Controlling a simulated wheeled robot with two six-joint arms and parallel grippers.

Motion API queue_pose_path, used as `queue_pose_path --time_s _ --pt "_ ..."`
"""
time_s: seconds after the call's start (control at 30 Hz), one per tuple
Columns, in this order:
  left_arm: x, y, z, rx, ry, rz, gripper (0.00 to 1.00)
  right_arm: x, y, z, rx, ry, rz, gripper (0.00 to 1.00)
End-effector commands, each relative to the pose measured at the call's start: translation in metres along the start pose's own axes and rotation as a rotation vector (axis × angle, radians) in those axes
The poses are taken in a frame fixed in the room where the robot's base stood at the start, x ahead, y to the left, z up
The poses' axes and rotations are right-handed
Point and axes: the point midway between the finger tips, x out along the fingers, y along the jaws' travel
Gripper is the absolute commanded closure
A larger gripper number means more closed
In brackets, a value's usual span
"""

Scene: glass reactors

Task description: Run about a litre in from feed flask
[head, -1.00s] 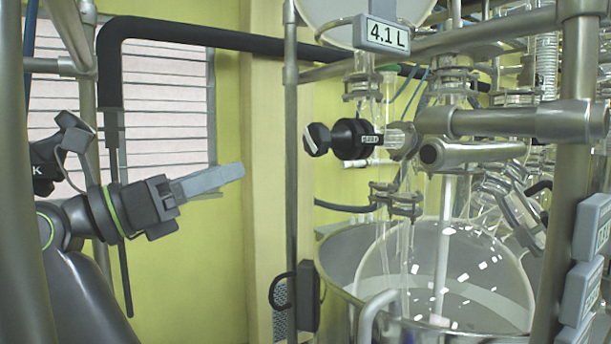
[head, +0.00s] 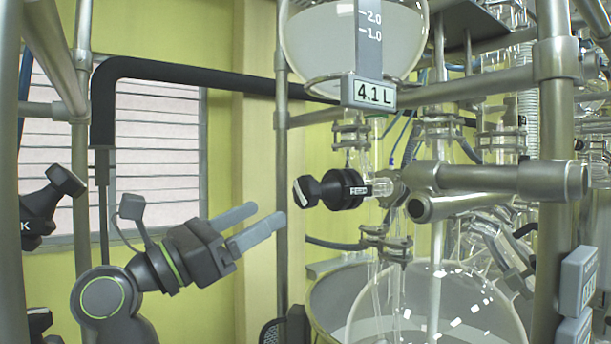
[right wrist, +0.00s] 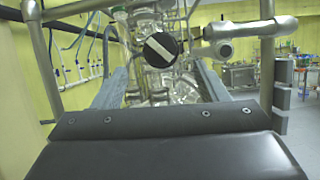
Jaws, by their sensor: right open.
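The feed flask (head: 300,40) is a round glass vessel at the top of the head view, with pale liquid and a scale marked 2.0 and 1.0. Its tag (head: 368,92) reads 4.1 L. Below it is a black valve knob (head: 318,190) with a white stripe on its end face, on a glass side arm. My right gripper (head: 270,214) is open and empty, left of the knob and slightly lower, apart from it. In the right wrist view the knob (right wrist: 160,49) shows face-on between the spread fingers, its stripe tilted.
A large round glass vessel (head: 440,315) sits in a metal pot (head: 325,300) below the valve. Metal bars (head: 505,180) and a post (head: 552,140) stand close to the right. Grey tags (head: 578,280) hang at lower right. Free space lies left of the knob.

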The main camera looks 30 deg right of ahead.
Motion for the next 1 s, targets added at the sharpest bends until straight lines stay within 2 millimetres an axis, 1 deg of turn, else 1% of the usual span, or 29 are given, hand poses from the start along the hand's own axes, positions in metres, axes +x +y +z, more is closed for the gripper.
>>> queue_pose_path --time_s 0.03,0.2,0.3,0.4,0.5,0.6,0.87,0.9,1.0 --pt "-0.007 -0.001 -0.001 0.000 0.000 0.000 0.33 0.014 -0.001 0.003 0.001 -0.001 -0.005 0.33" --pt "-0.020 -0.002 -0.002 0.000 0.000 0.000 0.33 0.051 0.000 0.003 0.000 -0.001 -0.004 0.33" --pt "-0.026 -0.002 -0.003 0.000 0.000 0.000 0.33 0.069 -0.001 0.003 0.000 -0.002 -0.004 0.33" --pt "-0.031 -0.003 -0.003 0.000 0.000 0.000 0.33 0.082 0.000 0.002 -0.001 -0.002 -0.003 0.33" --pt "-0.034 -0.003 -0.004 0.000 0.000 0.000 0.33 0.091 0.000 0.001 -0.001 -0.001 -0.002 0.33" --pt "-0.035 -0.003 -0.004 0.000 0.000 0.000 0.33 0.096 0.000 0.000 -0.001 0.000 0.001 0.33" --pt "-0.034 -0.003 -0.004 0.000 0.000 0.000 0.33 0.097 0.000 0.000 0.000 0.000 0.001 0.33" --pt "-0.034 -0.003 -0.004 0.000 0.000 0.000 0.33 0.097 0.000 0.000 0.000 0.000 0.001 0.35" --pt "-0.034 -0.003 -0.004 0.000 0.000 0.000 0.33 0.097 0.000 0.000 -0.001 0.000 0.001 0.48"
